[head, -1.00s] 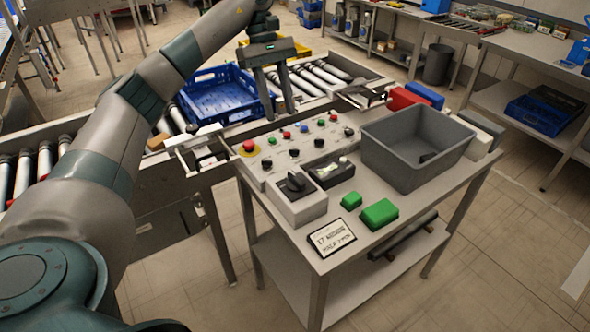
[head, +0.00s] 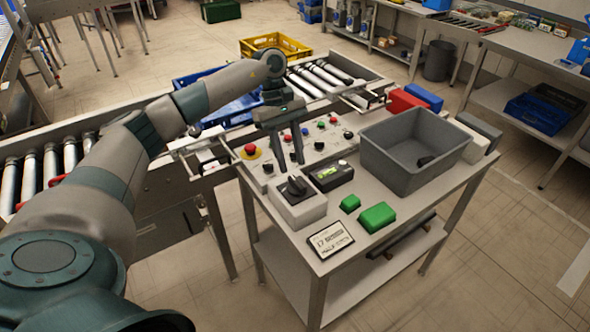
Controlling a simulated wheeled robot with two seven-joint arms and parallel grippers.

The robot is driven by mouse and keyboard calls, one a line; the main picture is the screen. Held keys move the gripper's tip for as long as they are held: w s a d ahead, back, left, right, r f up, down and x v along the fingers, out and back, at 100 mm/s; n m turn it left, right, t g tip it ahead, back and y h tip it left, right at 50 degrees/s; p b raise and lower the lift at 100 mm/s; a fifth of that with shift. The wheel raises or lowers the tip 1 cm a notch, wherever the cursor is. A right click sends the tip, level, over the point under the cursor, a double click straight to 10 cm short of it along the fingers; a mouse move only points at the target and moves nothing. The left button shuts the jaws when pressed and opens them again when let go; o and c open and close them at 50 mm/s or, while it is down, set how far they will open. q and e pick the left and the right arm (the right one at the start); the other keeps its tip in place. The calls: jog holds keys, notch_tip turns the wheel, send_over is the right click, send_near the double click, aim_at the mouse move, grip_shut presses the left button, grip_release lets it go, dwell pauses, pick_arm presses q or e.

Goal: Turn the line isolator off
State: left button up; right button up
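The line isolator appears to be the grey box with a black rotary knob (head: 296,187) at the front left of the metal table. Its exact knob setting is too small to read. My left gripper (head: 290,166) points down above the control panel, just behind the knob, with its two fingers apart and nothing between them. The gripper looks clear of the knob. My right gripper is not in view.
A control panel with buttons (head: 252,152) lies behind the isolator. A black device (head: 331,176), green blocks (head: 377,217), a sign (head: 330,240) and a grey bin (head: 414,170) share the table.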

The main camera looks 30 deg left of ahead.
aim_at(296, 181)
pick_arm(q)
jog(key=p+x, duration=0.1)
jog(key=x, duration=0.2)
jog(key=shift+d+f, duration=0.25)
jog(key=shift+f, duration=0.1)
jog(key=shift+p+x, duration=0.4)
jog(key=shift+x, duration=0.4)
jog(key=shift+a, duration=0.1)
grip_shut()
